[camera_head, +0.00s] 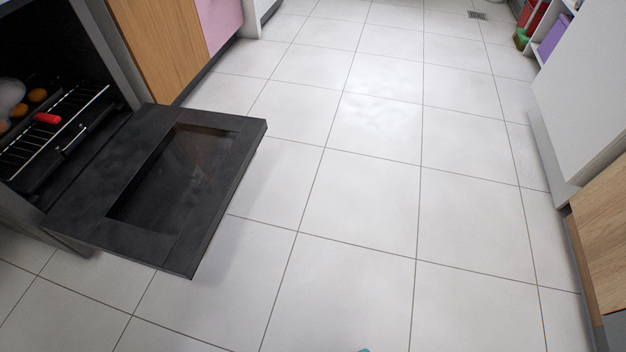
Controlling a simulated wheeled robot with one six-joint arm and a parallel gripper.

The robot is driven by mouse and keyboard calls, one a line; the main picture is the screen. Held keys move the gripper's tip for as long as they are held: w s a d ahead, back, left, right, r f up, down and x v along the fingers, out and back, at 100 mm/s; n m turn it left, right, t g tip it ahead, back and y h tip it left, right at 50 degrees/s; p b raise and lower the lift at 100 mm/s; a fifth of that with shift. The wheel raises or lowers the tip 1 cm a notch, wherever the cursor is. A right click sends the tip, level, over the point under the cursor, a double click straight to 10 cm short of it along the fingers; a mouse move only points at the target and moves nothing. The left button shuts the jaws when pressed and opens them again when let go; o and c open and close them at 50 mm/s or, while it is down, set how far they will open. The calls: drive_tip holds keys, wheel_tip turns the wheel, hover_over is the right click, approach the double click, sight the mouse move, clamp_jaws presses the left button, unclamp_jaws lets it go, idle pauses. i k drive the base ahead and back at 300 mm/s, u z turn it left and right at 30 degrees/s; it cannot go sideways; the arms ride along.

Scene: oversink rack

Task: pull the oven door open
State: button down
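The black oven door (215,195) is at the left of the head camera view. It is swung down, lies about level and juts out over the floor, with a dark glass pane (172,180) in its middle. Behind it the oven cavity is open, with a wire rack (62,125) inside. A red object (47,118), several orange round things and a whitish object are in the oven. My gripper is not in view.
A wooden cabinet front (165,40) and a pink one (216,18) stand beyond the oven. White and wooden cabinets (585,105) line the right side. The tiled floor (365,190) between is clear. A small teal thing (364,350) shows at the bottom edge.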

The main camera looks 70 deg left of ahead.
sight(158, 196)
drive_tip(key=z, duration=0.15)
drive_tip(key=i, duration=0.85)
drive_tip(key=u, duration=2.7)
